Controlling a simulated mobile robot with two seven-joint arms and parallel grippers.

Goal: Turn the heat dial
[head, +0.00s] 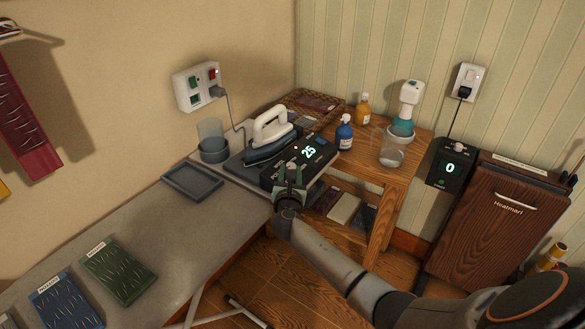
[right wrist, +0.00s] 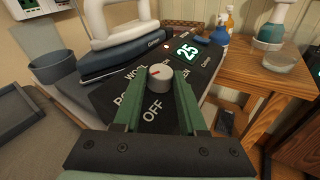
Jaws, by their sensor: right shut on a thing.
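The heat dial (right wrist: 160,77) is a pale round knob with a red mark, on a black control panel (right wrist: 203,72) lettered OFF and WOOL. The panel's green display reads 25, with a small red light beside it. In the head view the panel (head: 325,158) sits in front of the iron (head: 268,137) at the end of the grey board. My right gripper (head: 291,172) reaches it from the front; in the right wrist view its green fingers (right wrist: 160,95) are shut on the dial, one on each side. Some panel lettering is hidden behind the fingers. My left gripper is not in view.
A second black box (head: 450,166) reading 0 hangs by the brown Heatmari cabinet (head: 500,220). A grey tray (head: 192,182) lies left on the board.

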